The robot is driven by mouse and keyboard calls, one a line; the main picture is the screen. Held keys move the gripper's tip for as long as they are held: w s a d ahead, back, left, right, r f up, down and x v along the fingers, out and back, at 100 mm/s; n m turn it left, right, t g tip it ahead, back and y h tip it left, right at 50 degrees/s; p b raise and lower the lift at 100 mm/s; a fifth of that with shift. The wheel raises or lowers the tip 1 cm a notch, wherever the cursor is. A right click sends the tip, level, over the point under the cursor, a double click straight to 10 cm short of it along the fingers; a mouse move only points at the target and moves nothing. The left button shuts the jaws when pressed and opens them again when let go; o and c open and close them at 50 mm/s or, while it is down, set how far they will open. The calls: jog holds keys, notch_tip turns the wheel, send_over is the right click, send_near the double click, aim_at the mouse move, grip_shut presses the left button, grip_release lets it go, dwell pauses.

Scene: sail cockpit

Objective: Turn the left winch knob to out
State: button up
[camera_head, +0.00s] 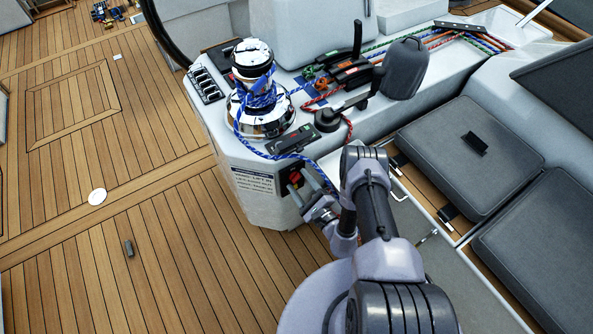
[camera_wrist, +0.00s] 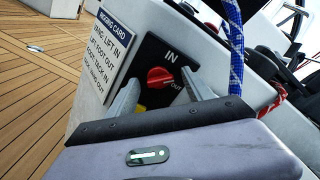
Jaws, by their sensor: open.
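The red winch knob (camera_head: 294,177) sits on a black plate on the side of the white console. In the wrist view the red knob (camera_wrist: 160,77) has "IN" printed above it and "OUT" at its lower right. Its grip bar lies roughly across the picture; which label it points to is hard to tell. My gripper (camera_head: 307,186) is open in front of the plate. In the wrist view the fingers of my gripper (camera_wrist: 160,82) stand on either side of the knob, with visible gaps. Whether the tips reach the knob's depth is unclear.
A rigging card (camera_wrist: 110,47) is left of the knob. A chrome winch (camera_head: 262,110) with blue rope stands on the console above; the rope hangs down near my gripper. Grey cushions (camera_head: 450,150) lie to the right. The teak deck (camera_head: 130,190) at left is mostly clear.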

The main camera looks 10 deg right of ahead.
jog(key=shift+s, duration=0.1)
grip_shut()
jog(key=shift+m, duration=0.4)
jog(key=m+b, duration=0.1)
jog(key=m, duration=0.2)
jog(key=shift+d+m, duration=0.1)
jog(key=shift+m, duration=0.2)
jog(key=shift+m+b, duration=0.6)
jog(key=shift+m, duration=1.6)
